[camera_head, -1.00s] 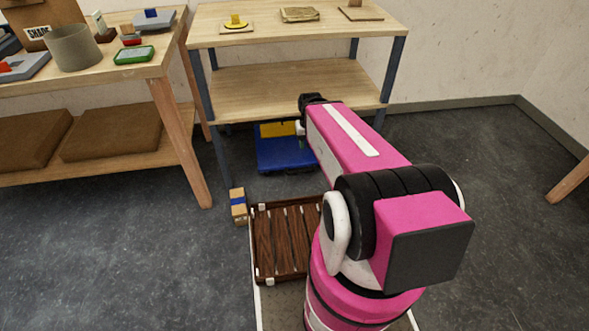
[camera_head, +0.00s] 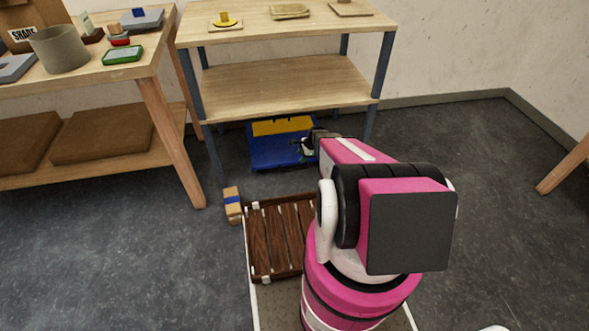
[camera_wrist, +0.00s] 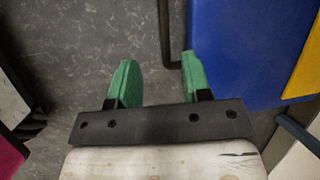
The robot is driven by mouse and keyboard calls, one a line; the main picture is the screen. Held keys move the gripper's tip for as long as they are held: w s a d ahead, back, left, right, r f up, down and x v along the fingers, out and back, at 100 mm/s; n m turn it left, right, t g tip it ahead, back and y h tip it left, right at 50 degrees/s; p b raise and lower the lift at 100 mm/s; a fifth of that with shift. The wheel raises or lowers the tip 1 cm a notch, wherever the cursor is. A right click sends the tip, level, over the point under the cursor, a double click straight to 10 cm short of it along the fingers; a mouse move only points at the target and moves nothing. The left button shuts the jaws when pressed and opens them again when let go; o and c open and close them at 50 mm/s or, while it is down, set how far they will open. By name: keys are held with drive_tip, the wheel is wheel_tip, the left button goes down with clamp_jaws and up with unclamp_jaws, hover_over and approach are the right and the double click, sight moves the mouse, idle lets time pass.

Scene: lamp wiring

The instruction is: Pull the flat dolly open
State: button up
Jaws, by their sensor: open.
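In the wrist view the blue dolly (camera_wrist: 235,55) fills the upper right. A dark bar, seemingly its handle (camera_wrist: 163,30), runs along its left side and bends toward the blue. My gripper (camera_wrist: 158,60) has two green fingers, apart, with the bar showing between them in the picture. I cannot tell whether they touch it. In the head view my gripper (camera_head: 308,145) is at the dolly's right side, partly hidden by my arm.
The wooden shelf table (camera_head: 275,88) stands over the dolly on dark legs. A slatted brown tray (camera_head: 278,240) and a small cardboard box (camera_head: 233,206) are nearer. A workbench (camera_head: 150,65) stands at left. The floor (camera_head: 470,150) at right is clear.

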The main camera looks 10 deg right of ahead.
sight(294, 169)
drive_tip(key=shift+m, duration=0.5)
drive_tip(key=x, duration=0.4)
drive_tip(key=d+x, duration=0.1)
drive_tip(key=x, duration=0.7)
drive_tip(key=shift+w+f, duration=0.45)
drive_tip(key=shift+f, duration=0.05)
clamp_jaws()
